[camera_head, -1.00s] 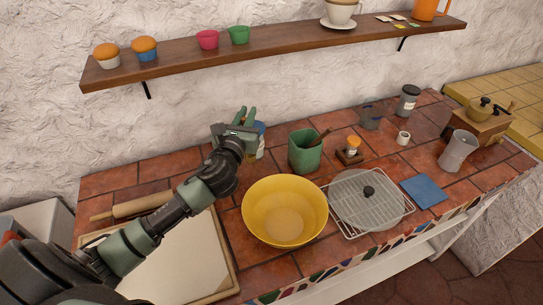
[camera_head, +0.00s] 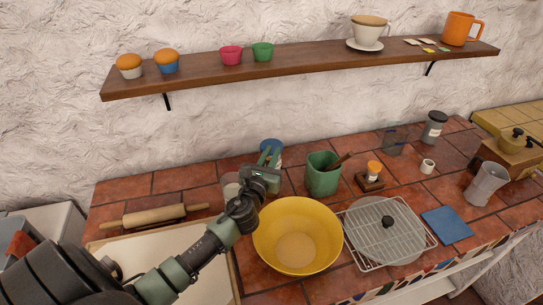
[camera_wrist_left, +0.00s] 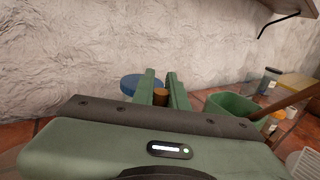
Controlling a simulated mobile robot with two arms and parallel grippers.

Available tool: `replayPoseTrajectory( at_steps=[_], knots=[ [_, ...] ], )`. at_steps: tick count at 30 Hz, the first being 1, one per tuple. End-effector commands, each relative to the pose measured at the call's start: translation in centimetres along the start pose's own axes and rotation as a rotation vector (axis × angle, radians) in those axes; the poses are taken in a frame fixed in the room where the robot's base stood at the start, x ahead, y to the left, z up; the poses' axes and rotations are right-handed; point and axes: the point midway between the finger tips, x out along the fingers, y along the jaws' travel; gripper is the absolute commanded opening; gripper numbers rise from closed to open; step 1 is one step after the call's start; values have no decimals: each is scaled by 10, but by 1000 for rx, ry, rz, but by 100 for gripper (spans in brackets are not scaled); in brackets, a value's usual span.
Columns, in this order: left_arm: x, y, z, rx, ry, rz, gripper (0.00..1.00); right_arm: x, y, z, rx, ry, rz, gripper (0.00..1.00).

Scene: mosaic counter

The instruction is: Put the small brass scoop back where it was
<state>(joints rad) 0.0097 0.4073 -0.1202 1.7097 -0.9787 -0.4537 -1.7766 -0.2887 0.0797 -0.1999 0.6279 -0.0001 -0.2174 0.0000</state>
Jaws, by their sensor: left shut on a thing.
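My left gripper (camera_head: 268,158) is over the back of the counter, in front of a blue-topped jar (camera_head: 272,146). In the left wrist view its green fingers (camera_wrist_left: 160,88) are shut on a small brown-gold cylindrical piece (camera_wrist_left: 160,97). This seems to be part of the brass scoop; the rest of the scoop is hidden by the gripper. The jar's blue top (camera_wrist_left: 136,82) shows just beyond the fingers, to the left. I cannot tell whether the held piece touches the jar. My right gripper is not in view.
A pale jar (camera_head: 230,186) stands left of my gripper. A green crock (camera_head: 323,174) with a wooden-handled tool is close on its right. A yellow bowl (camera_head: 297,235) is in front, beside a wire rack (camera_head: 360,238). The wooden shelf (camera_head: 300,67) runs above.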

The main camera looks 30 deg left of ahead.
Motion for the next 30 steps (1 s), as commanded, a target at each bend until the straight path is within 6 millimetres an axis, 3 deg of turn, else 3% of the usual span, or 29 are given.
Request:
replayPoseTrajectory(
  at_steps=[8,9,11,22,26,30],
  knots=[
    [0,0,-2,0,-1,0,0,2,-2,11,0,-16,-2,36],
    [0,0,-2,0,0,0,19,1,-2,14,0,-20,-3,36],
    [0,0,-1,0,0,0,36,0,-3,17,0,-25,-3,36],
    [0,0,3,0,-1,0,36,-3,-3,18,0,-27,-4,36],
    [-16,0,-1,1,1,0,36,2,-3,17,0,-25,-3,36],
    [-46,0,-3,1,2,-2,36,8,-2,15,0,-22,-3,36]
  ],
)
